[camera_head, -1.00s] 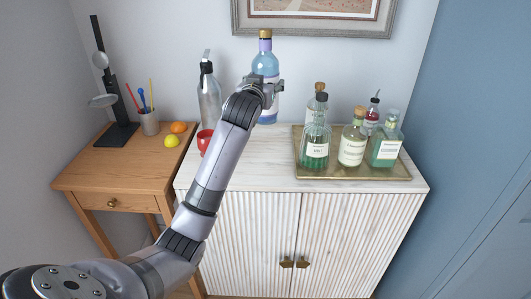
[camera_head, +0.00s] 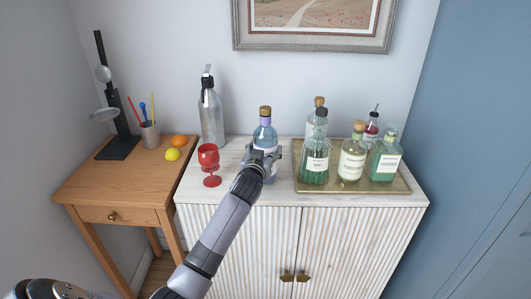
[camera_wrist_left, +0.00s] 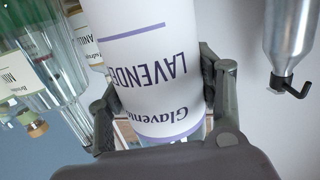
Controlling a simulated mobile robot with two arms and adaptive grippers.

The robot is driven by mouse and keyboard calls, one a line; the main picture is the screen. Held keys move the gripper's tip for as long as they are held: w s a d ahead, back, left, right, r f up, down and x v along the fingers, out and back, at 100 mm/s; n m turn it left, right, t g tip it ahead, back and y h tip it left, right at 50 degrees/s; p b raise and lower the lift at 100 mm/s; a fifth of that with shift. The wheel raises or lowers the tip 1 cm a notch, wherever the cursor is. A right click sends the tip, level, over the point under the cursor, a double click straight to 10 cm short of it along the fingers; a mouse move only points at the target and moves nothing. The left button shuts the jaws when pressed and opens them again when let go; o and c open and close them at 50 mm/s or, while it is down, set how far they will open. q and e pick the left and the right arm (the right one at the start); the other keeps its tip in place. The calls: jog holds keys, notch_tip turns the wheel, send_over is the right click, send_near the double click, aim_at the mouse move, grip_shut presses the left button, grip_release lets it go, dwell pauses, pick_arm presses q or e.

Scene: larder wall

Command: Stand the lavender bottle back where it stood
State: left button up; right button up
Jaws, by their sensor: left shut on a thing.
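The lavender bottle (camera_head: 265,135), pale blue with a lilac neck and a cork-coloured cap, is upright over the white cabinet top (camera_head: 235,188), left of the brass tray. My left gripper (camera_head: 264,155) is shut around its label. In the left wrist view, the white label (camera_wrist_left: 155,65) reads LAVENDER upside down between the two fingers (camera_wrist_left: 160,105). The bottle's foot is partly hidden by my gripper, so I cannot tell whether it touches the cabinet top. My right gripper is not in view.
A red goblet (camera_head: 209,160) and a grey metal bottle (camera_head: 211,118) stand left of the lavender bottle. The brass tray (camera_head: 335,187) on the right holds several bottles, close by. A wooden side table (camera_head: 125,178) stands to the left. A picture frame hangs behind.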

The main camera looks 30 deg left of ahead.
pick_arm(q)
jog(key=shift+f, duration=0.35)
jog(key=shift+f, duration=0.15)
jog(key=o, duration=1.9)
jog(key=shift+f, duration=0.1)
jog(key=shift+c, duration=0.2)
